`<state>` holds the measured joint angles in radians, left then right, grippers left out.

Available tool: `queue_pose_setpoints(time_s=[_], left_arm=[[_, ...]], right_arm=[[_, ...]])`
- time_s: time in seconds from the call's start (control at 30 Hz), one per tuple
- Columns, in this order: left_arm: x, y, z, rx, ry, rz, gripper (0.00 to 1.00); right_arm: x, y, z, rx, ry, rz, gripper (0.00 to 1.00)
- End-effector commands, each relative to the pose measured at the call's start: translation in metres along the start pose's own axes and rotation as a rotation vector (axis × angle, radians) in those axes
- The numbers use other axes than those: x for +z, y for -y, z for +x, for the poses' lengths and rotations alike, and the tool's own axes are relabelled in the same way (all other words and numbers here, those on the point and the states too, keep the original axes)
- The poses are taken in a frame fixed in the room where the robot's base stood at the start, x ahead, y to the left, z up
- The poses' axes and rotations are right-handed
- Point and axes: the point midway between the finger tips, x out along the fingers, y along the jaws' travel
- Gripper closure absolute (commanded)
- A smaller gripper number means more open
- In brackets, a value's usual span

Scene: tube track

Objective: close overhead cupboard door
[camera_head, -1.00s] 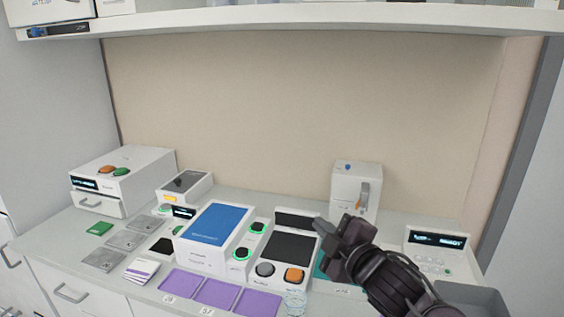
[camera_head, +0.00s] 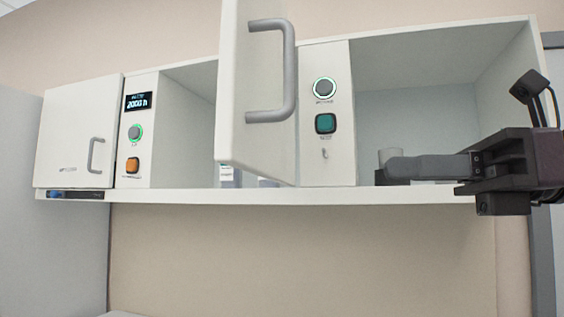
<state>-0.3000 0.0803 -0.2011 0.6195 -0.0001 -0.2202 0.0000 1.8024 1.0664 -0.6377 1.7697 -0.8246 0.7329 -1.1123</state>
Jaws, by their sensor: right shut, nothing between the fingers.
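The overhead cupboard (camera_head: 330,196) runs across the view. A white door (camera_head: 228,60) of its middle compartment stands open, swung out toward me. Its right edge lies by the control panel, and its free left edge is nearer me. A grey bar handle (camera_head: 290,75) sticks out on the door's right-facing side. My right gripper (camera_head: 390,169) comes in from the right, in front of the open right compartment. Its fingers are shut, empty, and point left. They are apart from the door, to the right of it. My left gripper is not in view.
A panel (camera_head: 340,165) with a ringed button and a teal button stands between door and gripper. The left cupboard door (camera_head: 70,130) is shut. Small white items (camera_head: 229,177) show under the open door.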

Motion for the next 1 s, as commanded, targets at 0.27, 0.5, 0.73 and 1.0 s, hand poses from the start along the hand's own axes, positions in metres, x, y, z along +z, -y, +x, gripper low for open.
queue_pose_setpoints(time_s=[0.27,0.5,0.73,1.0], left_arm=[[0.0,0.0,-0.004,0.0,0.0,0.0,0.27],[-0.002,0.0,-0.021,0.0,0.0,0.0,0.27],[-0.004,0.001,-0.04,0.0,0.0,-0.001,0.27],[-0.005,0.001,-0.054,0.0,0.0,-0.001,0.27]], right_arm=[[0.009,-0.016,0.001,0.018,-0.019,-0.049,1.0],[0.011,-0.017,0.049,0.02,-0.019,-0.048,1.0],[0.011,-0.018,0.096,0.019,-0.018,-0.047,1.0],[0.008,-0.017,0.125,0.016,-0.016,-0.047,1.0]])
